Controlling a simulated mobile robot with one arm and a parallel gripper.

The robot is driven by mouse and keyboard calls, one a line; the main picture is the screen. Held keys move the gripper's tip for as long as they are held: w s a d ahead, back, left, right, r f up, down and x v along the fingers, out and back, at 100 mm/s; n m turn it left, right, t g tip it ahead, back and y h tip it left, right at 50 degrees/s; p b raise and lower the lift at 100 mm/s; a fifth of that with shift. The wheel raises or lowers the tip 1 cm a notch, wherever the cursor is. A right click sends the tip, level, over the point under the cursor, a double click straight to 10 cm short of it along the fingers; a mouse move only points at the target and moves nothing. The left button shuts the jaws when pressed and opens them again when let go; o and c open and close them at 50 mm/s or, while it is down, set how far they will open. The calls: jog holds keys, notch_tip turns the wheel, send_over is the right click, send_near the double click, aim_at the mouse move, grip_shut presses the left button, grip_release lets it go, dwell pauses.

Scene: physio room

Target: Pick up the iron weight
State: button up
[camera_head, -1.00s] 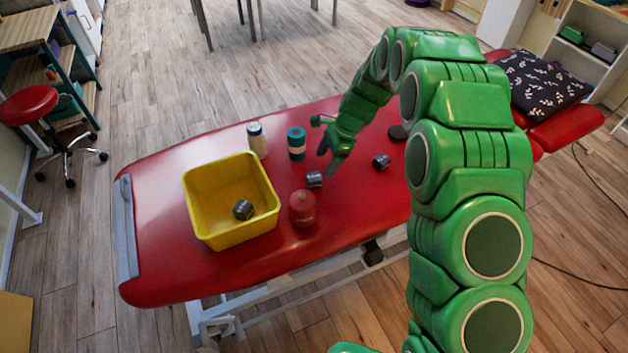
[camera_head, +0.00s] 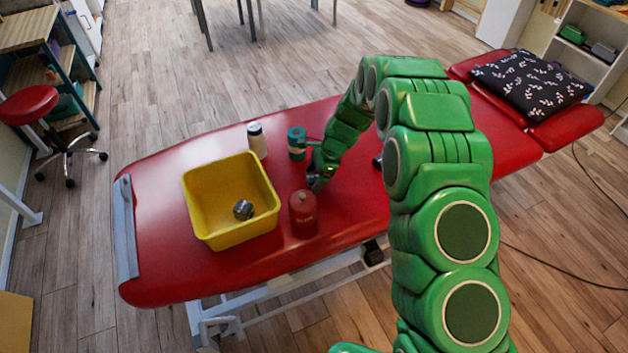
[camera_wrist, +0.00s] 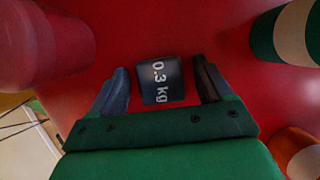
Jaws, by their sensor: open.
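A small dark iron weight marked "0.3 kg" (camera_wrist: 160,84) lies on the red treatment table (camera_head: 180,270). In the wrist view it sits between the two fingers of my gripper (camera_wrist: 161,69), with a gap on each side. My gripper is open. In the head view my gripper (camera_head: 317,178) is down at the table, just behind the red container (camera_head: 303,212), and mostly hides this weight. Another grey weight (camera_head: 243,209) lies inside the yellow bin (camera_head: 205,222). A dark object (camera_head: 378,161) beside my arm is mostly hidden.
The red container stands close on the wrist view's left (camera_wrist: 45,45). A green container with a pale band (camera_head: 297,142) is close on its right (camera_wrist: 278,35). A white bottle (camera_head: 257,141) stands behind the bin. A patterned pillow (camera_head: 530,82) lies at the table's right end.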

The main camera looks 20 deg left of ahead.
aim_at(310, 176)
jog(key=shift+f, duration=0.1)
jog(key=shift+c, duration=0.3)
jog(key=c, duration=1.2)
jog(key=shift+r, duration=0.5)
notch_tip(310, 176, up, 2)
jog(key=shift+w+r, duration=0.1)
jog(key=shift+r, duration=0.1)
jog(key=shift+s+d+r, duration=1.25)
jog(key=shift+s+r, duration=0.35)
jog(key=shift+s, duration=0.4)
jog(key=shift+s+d+r, duration=1.2)
jog(key=shift+s+r, duration=0.4)
jog(key=shift+s, duration=0.4)
jog(key=shift+s+d+r, duration=1.25)
jog(key=shift+s+r, duration=0.35)
jog(key=shift+s, duration=0.4)
